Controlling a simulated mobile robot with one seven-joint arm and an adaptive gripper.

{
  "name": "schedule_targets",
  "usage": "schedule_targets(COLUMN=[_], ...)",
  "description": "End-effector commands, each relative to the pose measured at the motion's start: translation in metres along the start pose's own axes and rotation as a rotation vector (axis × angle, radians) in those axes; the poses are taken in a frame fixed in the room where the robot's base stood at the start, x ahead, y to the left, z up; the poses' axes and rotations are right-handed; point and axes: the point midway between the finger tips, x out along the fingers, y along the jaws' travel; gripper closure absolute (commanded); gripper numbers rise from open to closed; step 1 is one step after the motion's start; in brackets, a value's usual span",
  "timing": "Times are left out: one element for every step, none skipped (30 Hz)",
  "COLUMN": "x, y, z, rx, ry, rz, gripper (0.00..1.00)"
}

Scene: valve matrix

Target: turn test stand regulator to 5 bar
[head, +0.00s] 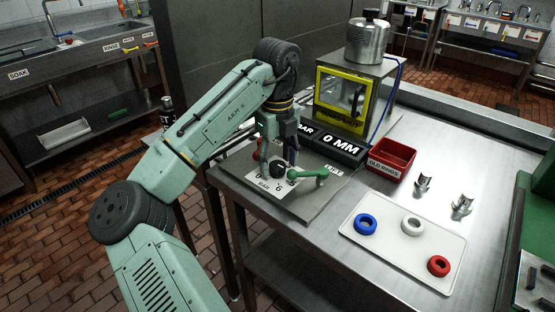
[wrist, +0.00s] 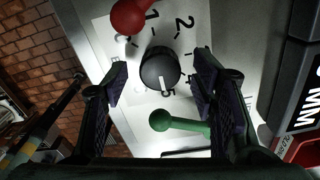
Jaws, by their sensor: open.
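The regulator is a round black knob (wrist: 161,68) on a white dial plate (wrist: 205,32) with printed numbers; it also shows in the head view (head: 277,169). The knob's white pointer line points down in the wrist view, towards the printed 5, perhaps slightly left of it. My gripper (wrist: 161,76) is open, with one finger on each side of the knob and visible gaps between. In the head view my gripper (head: 277,158) is over the dial. The black display (head: 338,146) reads "0 MM"; my arm hides the number before "BAR".
A green lever (head: 310,178) sits close beside the knob, and a red ball handle (wrist: 130,15) is on its other side. Behind stands a yellow-framed cabinet (head: 342,100). A red bin (head: 391,158) and a white tray (head: 400,262) with coloured rings are on the right.

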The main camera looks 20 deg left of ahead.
Motion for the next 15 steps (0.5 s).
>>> schedule_targets(x=[-0.004, -0.008, -0.014, -0.019, -0.025, -0.033, -0.04, -0.046, -0.055, -0.062, -0.068, -0.077, -0.083, -0.088, -0.095], y=[0.0, 0.0, 0.0, 0.0, 0.0, 0.0, 0.0, 0.0, 0.0, 0.0, 0.0, 0.0, 0.0, 0.0, 0.0], z=[0.001, 0.001, 0.001, 0.001, 0.001, 0.001, 0.001, 0.001, 0.001, 0.0, 0.001, 0.001, 0.001, 0.0, 0.0], rx=[-0.001, -0.001, -0.001, -0.001, -0.001, -0.001, -0.002, -0.002, -0.003, -0.002, -0.002, -0.001, -0.001, -0.002, -0.002], ry=[-0.002, -0.003, -0.004, -0.005, -0.006, -0.005, -0.007, -0.006, -0.007, -0.006, -0.006, -0.006, -0.006, -0.005, -0.005], rz=[0.0, 0.0, 0.0, 0.0, 0.0, 0.0, 0.001, 0.001, 0.001, 0.0, 0.001, 0.001, 0.001, 0.0, 0.0], gripper=[0.47, 0.47, 0.47, 0.47, 0.47, 0.47, 0.47, 0.47, 0.47, 0.47, 0.47, 0.47, 0.47, 0.47, 0.47])
